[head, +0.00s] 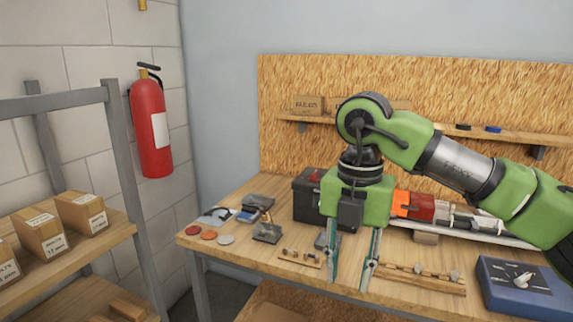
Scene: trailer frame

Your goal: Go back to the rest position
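My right gripper (350,285) shows in the head view, on a green and grey arm that comes in from the right. It points down over the front part of the wooden workbench (225,247). Its two thin fingers are spread apart, and I see nothing held between them. How far the fingertips are above the bench top is hard to tell. My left gripper is not in the head view.
On the bench are small dark parts (267,232), coloured discs (209,235), a black box (306,195), wooden strips (420,279) and a blue box (513,290). A shelf with cartons (82,212) stands left. A fire extinguisher (151,125) hangs on the wall.

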